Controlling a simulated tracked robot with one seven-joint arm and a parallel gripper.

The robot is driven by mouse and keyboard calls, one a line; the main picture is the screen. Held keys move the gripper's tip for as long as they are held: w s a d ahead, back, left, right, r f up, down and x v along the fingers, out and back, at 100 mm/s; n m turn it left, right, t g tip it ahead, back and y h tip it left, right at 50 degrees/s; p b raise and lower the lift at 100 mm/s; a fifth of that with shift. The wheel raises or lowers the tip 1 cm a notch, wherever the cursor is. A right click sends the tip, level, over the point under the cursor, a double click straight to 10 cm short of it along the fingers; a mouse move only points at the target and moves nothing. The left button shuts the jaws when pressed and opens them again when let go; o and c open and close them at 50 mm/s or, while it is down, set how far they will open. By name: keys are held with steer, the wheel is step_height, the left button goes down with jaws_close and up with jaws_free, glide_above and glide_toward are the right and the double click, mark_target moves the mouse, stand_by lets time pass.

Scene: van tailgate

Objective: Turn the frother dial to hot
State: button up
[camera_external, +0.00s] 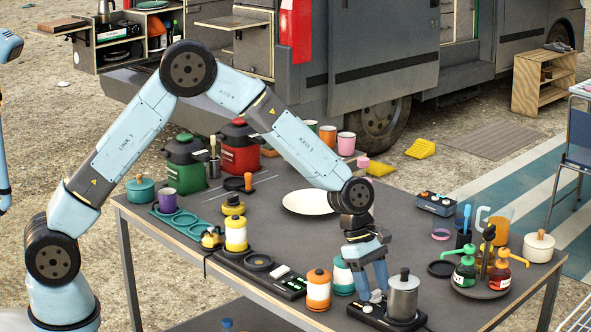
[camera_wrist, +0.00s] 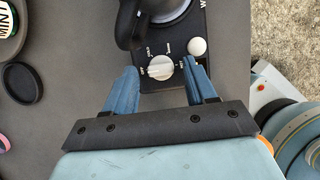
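The frother, a steel jug (camera_external: 403,298) on a black base (camera_external: 362,313), stands at the table's front right edge. In the wrist view its base (camera_wrist: 199,22) carries a round white dial (camera_wrist: 160,68) with small printed labels around it. OFF seems to be at the left and HOT at the right; the dial's pointer is too small to read. My gripper (camera_external: 376,291) is low over the base's left part. In the wrist view my gripper (camera_wrist: 161,72) is open, with one finger on each side of the dial and gaps visible. Contact cannot be told.
A white round button (camera_wrist: 197,47) sits beside the right finger. The jug's black handle (camera_wrist: 130,22) is just beyond the dial. A plate of pump bottles (camera_external: 480,291) is at the right.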

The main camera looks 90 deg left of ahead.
jaws_close()
stand_by(0.3)
steer(key=shift+w+a+m, duration=0.1)
steer(key=shift+m, duration=0.3)
steer(key=m+g, duration=0.1)
steer(key=m, duration=0.1)
steer(key=shift+w+r+m+h, duration=0.1)
steer(key=shift+w+m+h, duration=0.05)
steer(key=shift+m+h, duration=0.2)
steer(key=shift+w+m+g+h, duration=0.2)
steer(key=shift+m+g, duration=0.6)
steer(key=shift+m, duration=1.25)
steer(key=shift+o, duration=0.2)
jaws_free()
steer(key=shift+s, duration=0.1)
